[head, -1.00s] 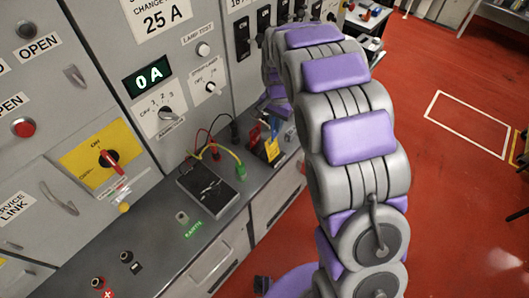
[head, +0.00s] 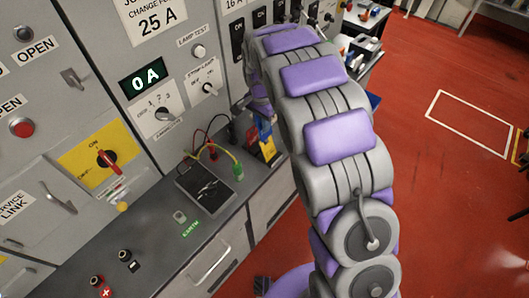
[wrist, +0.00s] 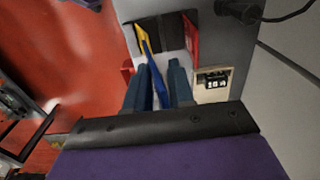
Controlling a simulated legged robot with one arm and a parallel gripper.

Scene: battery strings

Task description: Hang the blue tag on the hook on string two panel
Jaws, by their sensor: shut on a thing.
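My gripper (wrist: 159,88) is shut on the blue tag (wrist: 154,72), which shows as a narrow blue strip between the two dark fingers in the wrist view. The tag points away from me, close to a yellow tag (wrist: 143,35) and a red tag (wrist: 191,40) at a dark holder (wrist: 165,34). I cannot tell whether the blue tag touches them. In the head view a bit of blue (head: 264,129) shows beside the arm, above the yellow piece (head: 268,150); the fingers are not clear there. I cannot make out the hook on the string two panel.
A grey bench (head: 150,232) runs below the panels, with a black meter (head: 204,185) and its leads on it. A small number-dial block (wrist: 214,82) sits right of my fingers. A black cable plug (wrist: 240,12) is at upper right. Red floor (head: 440,190) is open at right.

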